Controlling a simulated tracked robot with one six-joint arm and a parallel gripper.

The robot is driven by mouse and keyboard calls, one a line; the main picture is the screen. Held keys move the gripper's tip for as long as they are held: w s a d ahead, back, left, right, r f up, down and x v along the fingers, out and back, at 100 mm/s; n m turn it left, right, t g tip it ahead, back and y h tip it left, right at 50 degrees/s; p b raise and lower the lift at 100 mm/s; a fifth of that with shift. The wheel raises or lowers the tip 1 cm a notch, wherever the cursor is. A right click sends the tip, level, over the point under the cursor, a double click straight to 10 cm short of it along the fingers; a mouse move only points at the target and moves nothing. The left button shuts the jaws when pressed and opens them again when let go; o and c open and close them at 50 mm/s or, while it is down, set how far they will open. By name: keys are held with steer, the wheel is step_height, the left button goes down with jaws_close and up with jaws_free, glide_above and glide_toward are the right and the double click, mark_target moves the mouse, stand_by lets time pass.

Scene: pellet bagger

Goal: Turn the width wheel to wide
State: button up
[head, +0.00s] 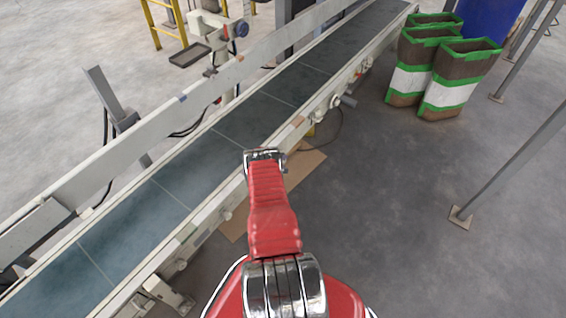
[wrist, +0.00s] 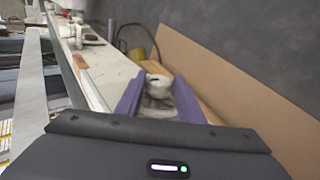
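No part is clearly marked as the width wheel. A dark blue knob (head: 241,29) sits on a pale machine head behind the conveyor in the head view. A dark round knob (head: 348,101) sticks out from the conveyor's near side. In the wrist view the two purple fingers of my gripper (wrist: 159,92) are apart. A pale rounded part (wrist: 157,83) shows between them, with visible gaps to the fingers; I cannot tell whether it is the wheel. In the head view my red arm hides the gripper, beside the conveyor's near rail.
The conveyor (head: 200,172) runs diagonally, its belt empty. A flat cardboard sheet (head: 300,172) lies on the floor beneath its near side. Several brown, white and green bags (head: 447,92) stand at upper right. A grey post (head: 515,165) stands at right. Floor between is clear.

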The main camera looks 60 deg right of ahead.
steer(key=c, duration=0.6)
steer(key=shift+a+f+h, duration=0.2)
steer(key=shift+h, duration=0.2)
steer(key=shift+a+f+h, duration=0.1)
steer(key=shift+f+h, duration=0.1)
steer(key=shift+h, duration=0.9)
steer(key=o, duration=0.7)
steer(key=shift+c, duration=0.2)
steer(key=o, duration=0.4)
steer(key=shift+r, duration=0.15)
steer(key=shift+w+r, duration=0.1)
steer(key=shift+f+v, duration=0.2)
steer(key=shift+v, duration=6.6)
